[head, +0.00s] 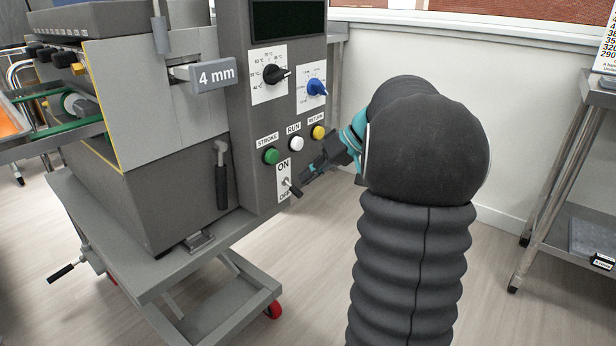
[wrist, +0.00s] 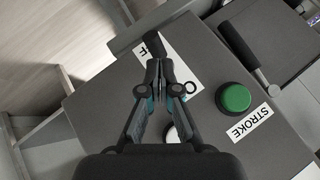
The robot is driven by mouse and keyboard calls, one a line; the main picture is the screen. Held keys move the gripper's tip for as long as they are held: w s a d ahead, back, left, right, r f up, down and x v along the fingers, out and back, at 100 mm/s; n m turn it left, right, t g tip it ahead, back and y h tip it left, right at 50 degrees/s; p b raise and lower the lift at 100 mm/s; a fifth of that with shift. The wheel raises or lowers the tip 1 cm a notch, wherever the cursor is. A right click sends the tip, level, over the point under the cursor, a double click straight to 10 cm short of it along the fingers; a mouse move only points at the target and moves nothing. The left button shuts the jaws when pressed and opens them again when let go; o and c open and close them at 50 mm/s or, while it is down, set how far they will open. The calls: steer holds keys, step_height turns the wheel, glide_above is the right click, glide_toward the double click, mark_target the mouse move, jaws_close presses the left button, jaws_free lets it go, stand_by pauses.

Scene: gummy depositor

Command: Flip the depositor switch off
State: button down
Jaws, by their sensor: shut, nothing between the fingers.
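The depositor switch (head: 288,183) is a small toggle on a white plate with ON above and OFF below, low on the grey control panel in the head view.
Above the switch are the green STROKE button (head: 271,156), white RUN button (head: 297,143) and yellow RETURN button (head: 318,132). A black-handled lever (head: 222,180) hangs left of the switch. A metal table (head: 577,150) stands at the right. The floor between is clear.

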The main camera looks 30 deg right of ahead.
steer(key=shift+r+p, duration=0.35)
steer(key=shift+r, duration=0.4)
steer(key=v, duration=1.2)
stand_by(0.3)
